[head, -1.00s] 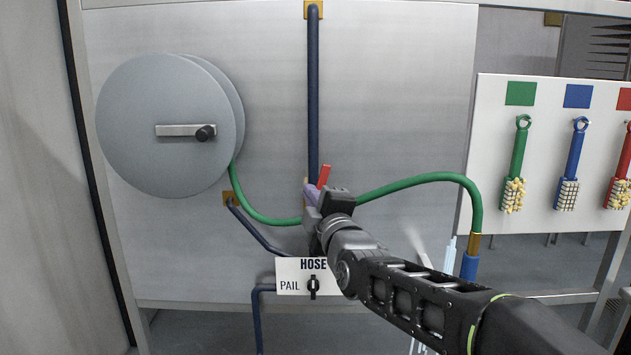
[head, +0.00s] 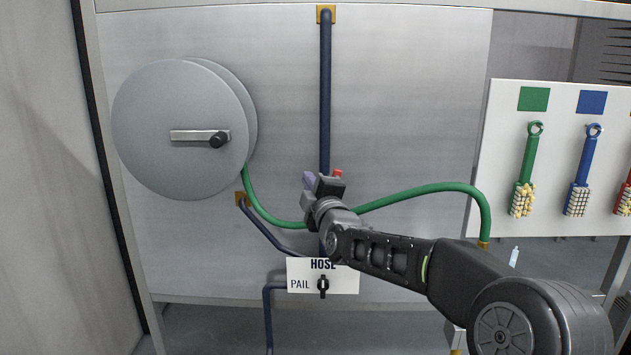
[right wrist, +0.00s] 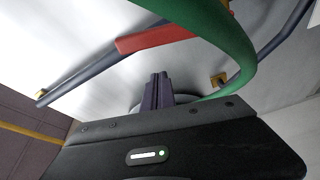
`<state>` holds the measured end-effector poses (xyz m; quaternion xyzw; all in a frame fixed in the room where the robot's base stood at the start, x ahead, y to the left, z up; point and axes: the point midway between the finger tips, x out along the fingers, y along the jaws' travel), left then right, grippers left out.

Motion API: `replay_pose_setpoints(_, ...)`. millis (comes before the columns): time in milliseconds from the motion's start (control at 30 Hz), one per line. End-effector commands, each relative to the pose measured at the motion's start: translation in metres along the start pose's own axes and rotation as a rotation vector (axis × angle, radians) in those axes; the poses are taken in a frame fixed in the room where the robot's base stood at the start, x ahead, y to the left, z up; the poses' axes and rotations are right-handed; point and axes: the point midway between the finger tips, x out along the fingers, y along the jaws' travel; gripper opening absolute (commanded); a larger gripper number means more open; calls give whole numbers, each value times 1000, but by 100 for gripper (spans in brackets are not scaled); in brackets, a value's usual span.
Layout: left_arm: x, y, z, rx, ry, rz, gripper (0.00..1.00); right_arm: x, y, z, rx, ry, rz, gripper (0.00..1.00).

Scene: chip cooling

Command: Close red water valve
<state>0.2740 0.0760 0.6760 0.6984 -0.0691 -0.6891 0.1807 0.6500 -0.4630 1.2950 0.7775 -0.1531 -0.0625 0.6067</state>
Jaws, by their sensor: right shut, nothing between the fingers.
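The red valve handle (head: 337,173) shows only as a small red tip behind my right gripper in the head view. The gripper hides the rest of the valve there. In the right wrist view the red handle (right wrist: 160,38) is a long bar just beyond the fingertips, slanting beside the blue pipe. My right gripper (head: 309,181) is shut and empty, close to the handle. Its purple fingers (right wrist: 158,90) are together in the right wrist view. I cannot tell whether they touch the handle. My left gripper is not in view.
A green hose (head: 430,188) runs from the grey reel (head: 180,105) past the valve. A blue pipe (head: 325,90) comes down from above. A HOSE/PAIL sign (head: 345,282) with a black knob sits below. Brushes hang on a white board (head: 545,100) at right.

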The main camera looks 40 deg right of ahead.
Motion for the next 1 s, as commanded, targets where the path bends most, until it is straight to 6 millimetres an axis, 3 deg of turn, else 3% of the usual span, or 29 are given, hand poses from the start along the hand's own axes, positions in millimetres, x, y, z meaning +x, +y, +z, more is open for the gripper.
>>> replay_pose_setpoints(100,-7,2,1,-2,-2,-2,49,-9,3,21,-5,-9,0,0)
replay_pose_setpoints(300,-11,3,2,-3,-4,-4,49,-14,1,35,-3,-6,0,0)
replay_pose_setpoints(733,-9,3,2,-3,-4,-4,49,-15,0,36,1,-4,1,0)
replay_pose_setpoints(1000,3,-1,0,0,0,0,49,-15,-2,36,43,-3,18,0)
